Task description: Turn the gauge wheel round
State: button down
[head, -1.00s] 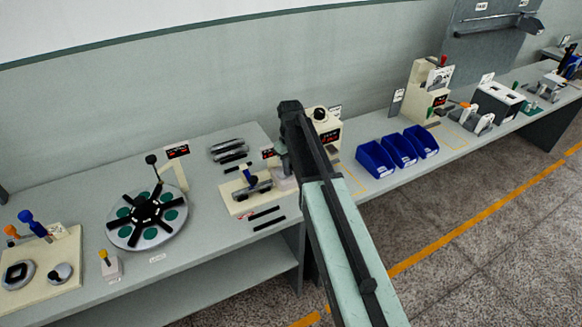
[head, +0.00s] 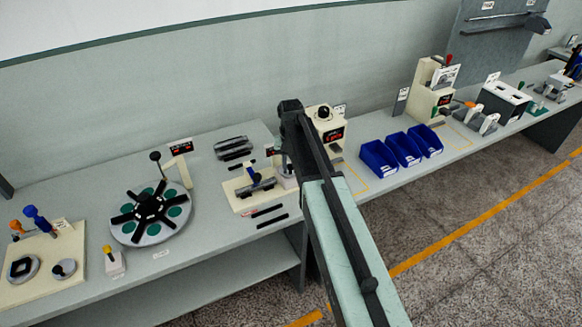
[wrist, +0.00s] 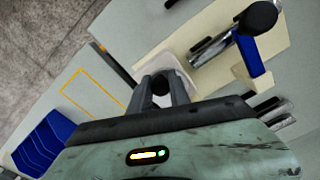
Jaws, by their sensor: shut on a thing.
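In the wrist view, my gripper (wrist: 162,92) is shut on a small dark round part (wrist: 160,84), which seems to be the gauge wheel. The fingers hide most of it, so its turn angle cannot be told. It sits at a pale grey block (wrist: 170,65) beside a cream base plate (wrist: 285,55). In the head view, my gripper (head: 287,168) is low over the pale block (head: 287,182), and my arm covers the wheel there. The cream plate (head: 240,203) to its left bears a grey cylinder (head: 262,187) and a blue lever (head: 252,174).
A round disc with green pads (head: 150,236) and a black-knobbed lever (head: 156,165) stand left. A cream box with a dark knob (head: 329,130) stands close behind my gripper. Blue bins (head: 379,158) are at right. Grey bars (head: 233,148) lie behind the plate.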

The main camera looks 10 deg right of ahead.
aim_at(290, 166)
dwell(0.4)
jog(key=c, duration=1.2)
grip_release()
notch_tip(290, 166, up, 8)
jog(key=p, duration=0.8)
jog(key=shift+f, duration=0.2)
